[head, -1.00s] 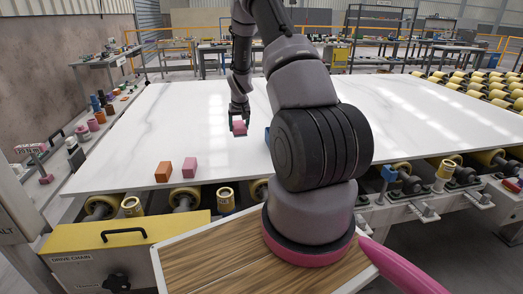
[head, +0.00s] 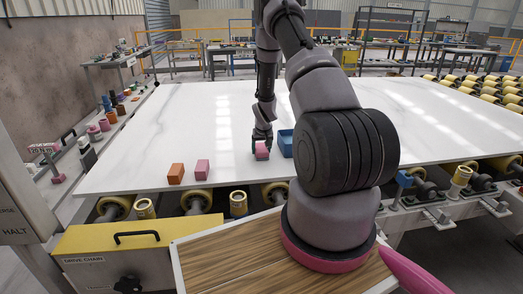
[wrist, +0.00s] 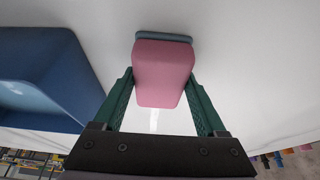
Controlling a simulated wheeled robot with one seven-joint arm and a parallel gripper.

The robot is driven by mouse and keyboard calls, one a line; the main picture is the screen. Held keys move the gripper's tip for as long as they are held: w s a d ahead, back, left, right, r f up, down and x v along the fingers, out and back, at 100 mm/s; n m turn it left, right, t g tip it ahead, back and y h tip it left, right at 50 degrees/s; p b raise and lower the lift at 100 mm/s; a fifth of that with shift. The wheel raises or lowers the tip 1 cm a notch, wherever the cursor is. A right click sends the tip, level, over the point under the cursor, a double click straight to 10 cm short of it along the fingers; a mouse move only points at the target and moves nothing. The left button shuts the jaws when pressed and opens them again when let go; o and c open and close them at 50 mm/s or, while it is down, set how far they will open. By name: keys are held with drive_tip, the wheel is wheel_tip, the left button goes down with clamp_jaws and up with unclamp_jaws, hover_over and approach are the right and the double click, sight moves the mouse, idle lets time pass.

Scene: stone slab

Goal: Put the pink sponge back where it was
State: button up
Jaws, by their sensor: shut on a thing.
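The pink sponge (head: 262,152) is between the fingers of my gripper (head: 262,138), over the white stone slab (head: 180,115). In the wrist view the pink sponge (wrist: 163,72) has a grey-blue layer at its far side, and the green fingers of my gripper (wrist: 163,95) are shut on its two sides. I cannot tell whether the sponge touches the slab. A blue open container (head: 286,142) stands just right of the sponge, partly hidden behind my arm; it also shows at the left of the wrist view (wrist: 40,85).
An orange block (head: 176,173) and another pink block (head: 202,169) stand near the slab's front edge, left of my gripper. Yellow rollers (head: 197,200) lie below that edge. Several small coloured things line the ledge at the left. The slab's left and back are clear.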

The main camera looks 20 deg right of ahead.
drive_tip(key=shift+f, duration=0.15)
drive_tip(key=o, duration=1.2)
drive_tip(key=shift+o, duration=0.2)
